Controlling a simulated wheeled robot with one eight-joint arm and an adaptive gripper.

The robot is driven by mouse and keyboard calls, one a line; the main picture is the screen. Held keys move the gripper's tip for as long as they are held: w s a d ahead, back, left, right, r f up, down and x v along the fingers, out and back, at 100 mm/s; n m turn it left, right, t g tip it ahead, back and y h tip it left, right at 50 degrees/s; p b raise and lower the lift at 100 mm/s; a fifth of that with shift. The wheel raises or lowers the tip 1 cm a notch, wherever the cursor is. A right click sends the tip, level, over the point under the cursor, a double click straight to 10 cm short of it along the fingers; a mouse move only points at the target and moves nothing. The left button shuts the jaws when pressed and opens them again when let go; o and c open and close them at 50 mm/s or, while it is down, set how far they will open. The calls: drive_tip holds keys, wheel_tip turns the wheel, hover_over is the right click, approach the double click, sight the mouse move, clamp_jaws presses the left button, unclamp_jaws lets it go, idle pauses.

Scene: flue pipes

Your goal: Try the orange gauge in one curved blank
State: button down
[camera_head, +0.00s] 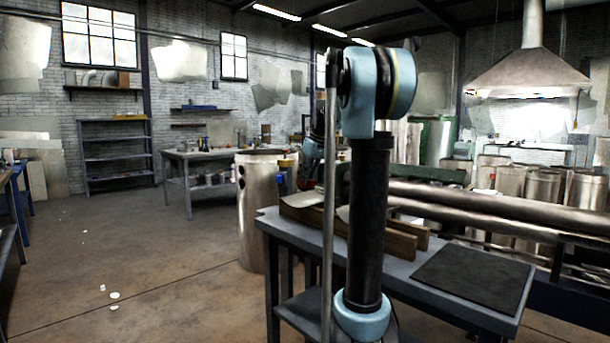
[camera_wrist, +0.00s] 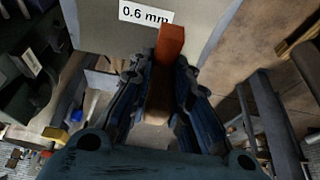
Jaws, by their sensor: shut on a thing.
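In the wrist view my gripper (camera_wrist: 160,95) is shut on the orange gauge (camera_wrist: 171,42), whose blocky end sticks out past the fingertips. The gauge's end overlaps a grey sheet surface (camera_wrist: 105,35) with a white "0.6 mm" label (camera_wrist: 145,13); I cannot tell whether they touch. In the head view pale sheet pieces, which look like curved blanks (camera_head: 303,199), lie by wooden rails (camera_head: 402,240) on the grey workbench (camera_head: 400,262). My arm hides part of them, and the gripper's fingers are not clear there.
A dark mat (camera_head: 474,277) lies on the bench's right side. A tall metal cylinder (camera_head: 257,212) stands at its left. Long pipes (camera_head: 500,205) run behind it. Small coloured items (camera_head: 287,162) show near the cylinder's top. The floor at left is mostly open, with white scraps (camera_head: 115,295).

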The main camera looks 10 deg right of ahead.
drive_tip(key=shift+f, duration=2.8)
drive_tip(key=shift+r, duration=0.1)
drive_tip(key=shift+r, duration=6.4)
